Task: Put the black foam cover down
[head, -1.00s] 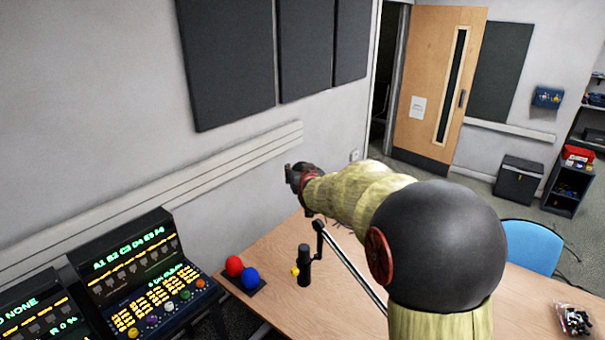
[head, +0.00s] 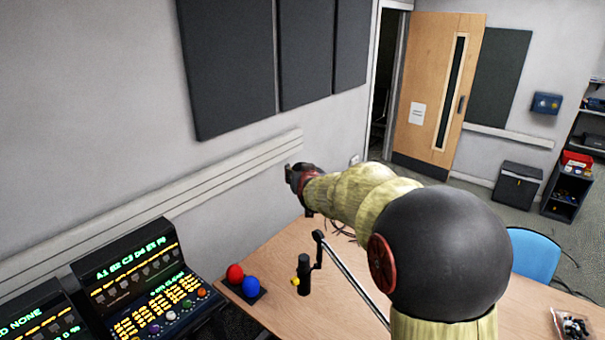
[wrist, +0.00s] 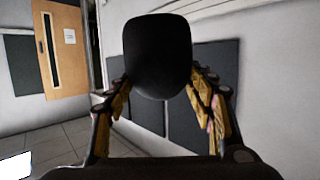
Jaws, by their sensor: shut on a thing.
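The black foam cover (wrist: 157,55) is a dark rounded block in the upper middle of the wrist view. My gripper (wrist: 160,88) is shut on it, with one finger on each side of its lower part. In the head view my gripper (head: 298,178) is small and dark, raised above the table near the wall. I cannot make out the cover there. A black microphone-like cylinder (head: 304,274) with a yellow knob stands below it on a jointed boom arm. A red foam ball (head: 235,273) and a blue foam ball (head: 252,285) sit on a dark base (head: 242,293).
The wooden table (head: 420,318) has bare space right of the boom arm. Control consoles (head: 140,285) stand at the left. Thin cables lie at the table's back near the wall. A clear bag of black bits (head: 572,326) lies at the right, near a blue chair (head: 535,253).

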